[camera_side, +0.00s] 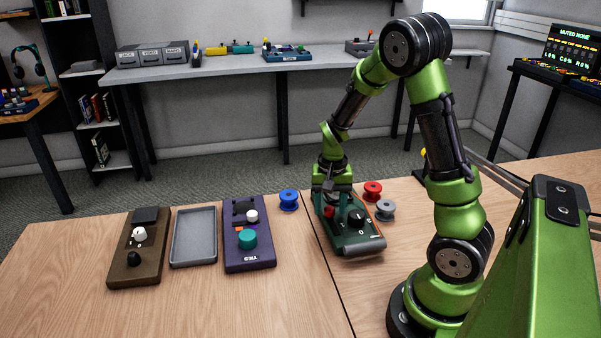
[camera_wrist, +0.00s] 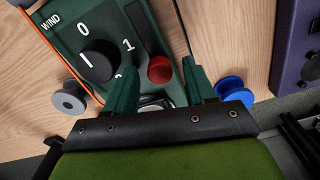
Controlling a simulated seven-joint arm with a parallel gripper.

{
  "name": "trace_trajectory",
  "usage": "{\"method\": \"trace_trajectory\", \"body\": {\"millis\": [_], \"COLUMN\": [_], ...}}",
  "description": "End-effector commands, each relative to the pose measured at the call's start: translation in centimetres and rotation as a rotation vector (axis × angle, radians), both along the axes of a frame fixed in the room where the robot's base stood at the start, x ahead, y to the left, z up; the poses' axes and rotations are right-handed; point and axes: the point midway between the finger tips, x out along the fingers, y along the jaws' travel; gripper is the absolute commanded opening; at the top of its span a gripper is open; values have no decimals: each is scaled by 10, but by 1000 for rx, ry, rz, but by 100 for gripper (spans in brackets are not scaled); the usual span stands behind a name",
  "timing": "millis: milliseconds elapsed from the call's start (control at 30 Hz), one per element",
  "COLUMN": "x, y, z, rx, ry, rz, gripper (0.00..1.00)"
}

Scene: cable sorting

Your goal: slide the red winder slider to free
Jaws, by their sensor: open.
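The winder is a dark green box (camera_side: 362,247) below my arm in the side view. In the wrist view its panel (camera_wrist: 62,36) reads "WIND" and carries a black dial (camera_wrist: 97,61) with numbers around it. The red slider knob (camera_wrist: 160,69) sits beside the dial, near the end of a dark slot (camera_wrist: 145,28); it also shows in the side view (camera_side: 329,212). My gripper (camera_wrist: 160,66) is open, its two green fingers on either side of the red knob with gaps showing. I cannot tell how deep the fingertips reach. No "free" mark is readable.
A blue spool (camera_side: 289,200) stands left of the winder; red (camera_side: 372,190) and grey (camera_side: 385,210) spools stand right, behind it. Further left are a purple "TIES" box (camera_side: 248,262), a grey tray (camera_side: 194,236) and a brown box (camera_side: 137,270).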

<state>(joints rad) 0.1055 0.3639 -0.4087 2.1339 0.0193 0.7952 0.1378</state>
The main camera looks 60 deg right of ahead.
Motion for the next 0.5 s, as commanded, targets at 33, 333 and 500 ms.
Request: {"method": "trace_trajectory", "body": {"millis": [33,333,500], "x": [0,0,0], "y": [0,0,0], "z": [-1,0,0], "rx": [0,0,0], "ry": [0,0,0], "rz": [0,1,1], "gripper": [54,36,10]}}
